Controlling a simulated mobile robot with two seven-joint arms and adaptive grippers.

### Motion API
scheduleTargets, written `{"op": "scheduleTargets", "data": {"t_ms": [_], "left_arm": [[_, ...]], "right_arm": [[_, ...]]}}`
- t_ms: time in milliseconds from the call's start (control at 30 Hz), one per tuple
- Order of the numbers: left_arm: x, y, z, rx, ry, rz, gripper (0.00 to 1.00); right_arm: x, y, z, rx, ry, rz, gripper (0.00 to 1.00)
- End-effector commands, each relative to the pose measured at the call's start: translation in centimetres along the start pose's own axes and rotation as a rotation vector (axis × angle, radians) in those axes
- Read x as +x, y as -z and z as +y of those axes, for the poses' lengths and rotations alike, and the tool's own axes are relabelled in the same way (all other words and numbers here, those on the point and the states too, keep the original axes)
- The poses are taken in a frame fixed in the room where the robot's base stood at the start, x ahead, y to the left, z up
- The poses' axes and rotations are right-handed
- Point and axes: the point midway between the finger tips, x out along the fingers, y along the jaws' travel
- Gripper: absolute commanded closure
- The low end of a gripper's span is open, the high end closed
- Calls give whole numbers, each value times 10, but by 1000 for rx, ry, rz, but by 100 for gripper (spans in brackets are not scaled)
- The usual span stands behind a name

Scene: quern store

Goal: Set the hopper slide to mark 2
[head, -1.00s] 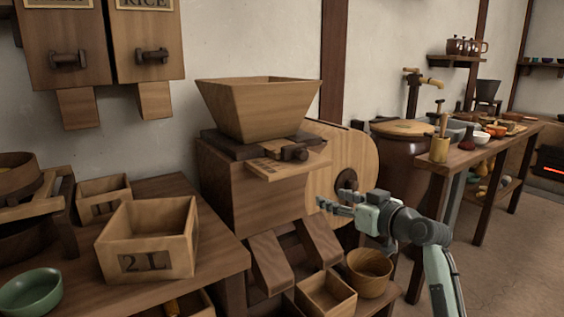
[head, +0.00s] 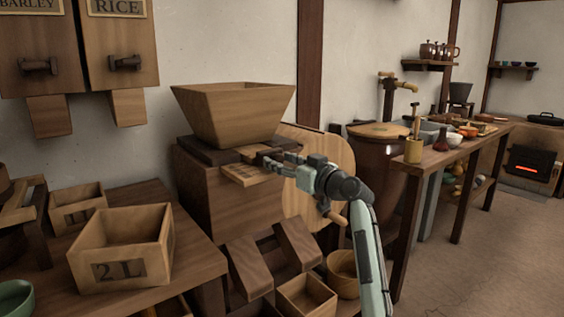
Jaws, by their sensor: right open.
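The wooden hopper (head: 234,112) sits on a boxy mill body (head: 230,203). Under the hopper, a pale flat slide (head: 246,173) sticks out toward the front right. Marks on it are too small to read. My right gripper (head: 276,160) is at the slide's dark knob, its fingers spread and reaching left around or beside it. I cannot tell whether they touch the knob, which the fingers mostly hide. My left gripper is not in view.
A round wooden wheel (head: 318,160) stands behind my right arm. Two wooden chutes, a small box (head: 306,297) and a round bowl (head: 342,270) are below the mill. A box marked 2 L (head: 122,250) stands on the left table. A long bench (head: 455,152) is at right.

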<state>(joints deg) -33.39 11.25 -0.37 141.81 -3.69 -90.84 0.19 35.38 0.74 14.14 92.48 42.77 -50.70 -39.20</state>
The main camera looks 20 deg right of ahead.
Motion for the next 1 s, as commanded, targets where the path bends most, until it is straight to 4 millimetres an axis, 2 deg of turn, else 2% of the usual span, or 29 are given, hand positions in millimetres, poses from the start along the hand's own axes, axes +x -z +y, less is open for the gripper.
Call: {"op": "scheduleTargets", "data": {"t_ms": [167, 533, 833, 1000], "left_arm": [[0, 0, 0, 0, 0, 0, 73], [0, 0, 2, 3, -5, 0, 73], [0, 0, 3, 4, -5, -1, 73], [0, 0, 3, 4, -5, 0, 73]], "right_arm": [[0, 0, 0, 0, -1, 0, 54], [0, 0, 0, -1, -1, 0, 100], [-1, 0, 0, -1, -1, 0, 100], [-12, -1, 2, -5, -3, -2, 100]]}}
